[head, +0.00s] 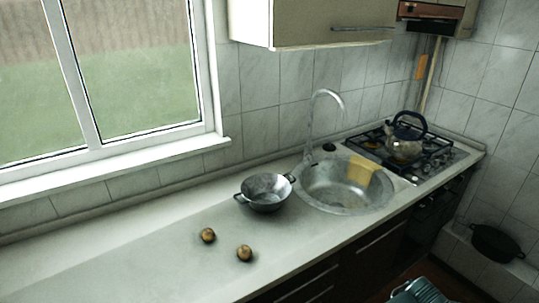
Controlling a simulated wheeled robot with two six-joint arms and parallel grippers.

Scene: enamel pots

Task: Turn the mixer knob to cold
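The mixer is a tall curved metal tap (312,115) standing at the back left rim of the round sink (375,208). Its spout arches over to the right, above the basin. A small dark round piece (329,147) sits on the counter just right of the tap's base; it may be the knob, but it is too small to be sure. I cannot tell which way the knob is turned.
A two-handled metal pot (265,192) stands left of the sink. Two round brown items (208,235) lie on the counter (110,255). A yellow cloth (362,170) hangs over the sink's rim. A kettle (405,148) stands on the hob. A cabinet (300,25) hangs above.

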